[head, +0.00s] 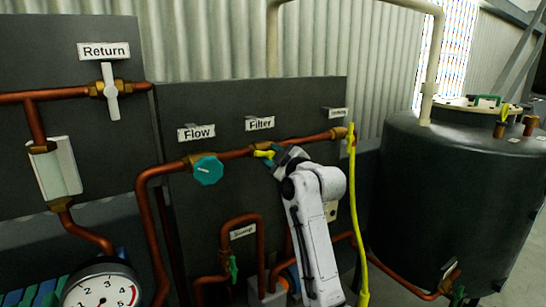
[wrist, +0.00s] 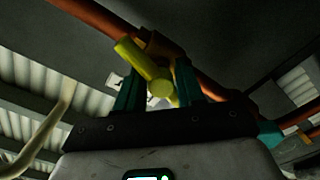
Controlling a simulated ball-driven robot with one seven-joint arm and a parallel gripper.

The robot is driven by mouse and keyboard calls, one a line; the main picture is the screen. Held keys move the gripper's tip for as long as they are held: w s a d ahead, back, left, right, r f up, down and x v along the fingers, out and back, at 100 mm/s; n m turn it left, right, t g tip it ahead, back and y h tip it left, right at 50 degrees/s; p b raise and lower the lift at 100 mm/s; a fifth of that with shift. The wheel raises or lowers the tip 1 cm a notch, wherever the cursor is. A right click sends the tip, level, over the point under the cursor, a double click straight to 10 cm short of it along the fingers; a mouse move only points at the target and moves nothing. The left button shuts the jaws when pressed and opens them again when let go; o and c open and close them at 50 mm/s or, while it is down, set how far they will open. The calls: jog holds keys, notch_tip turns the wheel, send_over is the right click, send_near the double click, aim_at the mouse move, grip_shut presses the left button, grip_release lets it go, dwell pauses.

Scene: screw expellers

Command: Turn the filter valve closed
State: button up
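The filter valve has a yellow handle (head: 263,153) on the copper pipe below the "Filter" label (head: 260,123) in the head view. My gripper (head: 277,155) is at this handle, coming from the right, and hides part of the valve. In the wrist view the yellow handle (wrist: 143,61) slants up to the left, with its rounded hub between the two teal fingers of my gripper (wrist: 160,88). The fingers stand apart on either side of the hub. Whether they touch it I cannot tell. The brass valve body (wrist: 160,45) is behind the handle.
A teal round knob (head: 208,170) sits on the same pipe to the left, under "Flow". A white return valve (head: 110,91) is at upper left, a pressure gauge (head: 103,288) at lower left, and a dark tank (head: 450,190) at right.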

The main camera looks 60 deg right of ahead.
grip_shut()
jog(key=shift+r, duration=0.1)
jog(key=m+p, duration=0.1)
jog(key=m, duration=0.1)
jog(key=shift+r+m, duration=0.1)
jog(key=shift+m, duration=0.3)
jog(key=m+p, duration=0.2)
jog(key=m, duration=0.3)
jog(key=shift+p, duration=0.3)
jog(key=m+p, duration=0.2)
jog(key=m, duration=0.3)
jog(key=shift+c, duration=1.4)
grip_release()
jog(key=m+p, duration=0.1)
jog(key=m, duration=0.2)
jog(key=shift+o, duration=1.1)
jog(key=shift+f+m+p, duration=0.25)
jog(key=shift+m+p, duration=0.4)
jog(key=shift+m, duration=0.45)
